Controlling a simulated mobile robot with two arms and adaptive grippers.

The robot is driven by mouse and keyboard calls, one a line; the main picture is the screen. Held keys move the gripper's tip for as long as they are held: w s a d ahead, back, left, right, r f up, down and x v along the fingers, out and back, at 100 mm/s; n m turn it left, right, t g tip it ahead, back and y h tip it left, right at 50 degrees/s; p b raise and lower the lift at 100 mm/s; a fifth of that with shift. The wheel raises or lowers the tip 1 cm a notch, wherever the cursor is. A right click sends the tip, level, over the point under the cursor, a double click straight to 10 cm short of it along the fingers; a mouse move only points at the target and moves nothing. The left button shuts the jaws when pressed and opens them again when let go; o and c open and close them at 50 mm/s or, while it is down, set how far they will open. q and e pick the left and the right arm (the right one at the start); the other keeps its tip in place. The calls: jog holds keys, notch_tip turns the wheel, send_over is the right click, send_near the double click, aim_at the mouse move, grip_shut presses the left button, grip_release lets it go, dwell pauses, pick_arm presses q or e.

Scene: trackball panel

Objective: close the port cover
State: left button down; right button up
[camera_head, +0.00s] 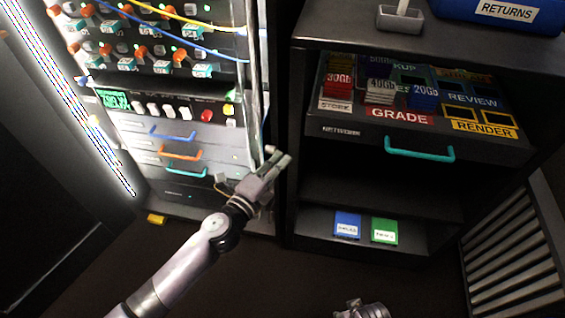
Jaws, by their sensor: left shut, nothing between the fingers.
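I cannot pick out the port cover for certain. The rack panel (170,110) at the upper left holds rows of orange and teal port fittings, such as one at the left of the lower row (98,66), too small to tell whether any cover is open. My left gripper (279,157) is shut and empty at the right edge of the rack, in front of the gap beside the dark cabinet. Whether it touches the rack's edge I cannot tell. My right gripper (362,308) shows only in part at the bottom edge, and its fingers are not clear.
Drawers with blue (172,134), orange (180,153) and teal (187,172) handles sit low in the rack. Yellow and blue cables cross its top. The cabinet's tray drawer (345,131) has a teal handle (419,150). Blue (347,226) and green (384,231) boxes lie below.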

pick_arm(q)
jog(key=shift+a+m, duration=0.15)
jog(key=shift+m, duration=0.15)
pick_arm(e)
jog(key=shift+s, duration=0.1)
pick_arm(q)
jog(key=shift+a+m+g+h, duration=0.15)
jog(key=shift+m+g+h, duration=0.25)
jog(key=shift+g+h, duration=0.35)
pick_arm(e)
jog(key=shift+s, duration=0.15)
pick_arm(q)
jog(key=shift+a+m+g+h, duration=0.15)
jog(key=shift+m+g+h, duration=0.15)
jog(key=shift+h, duration=0.15)
pick_arm(e)
jog(key=shift+r, duration=0.1)
pick_arm(q)
jog(key=shift+a, duration=0.1)
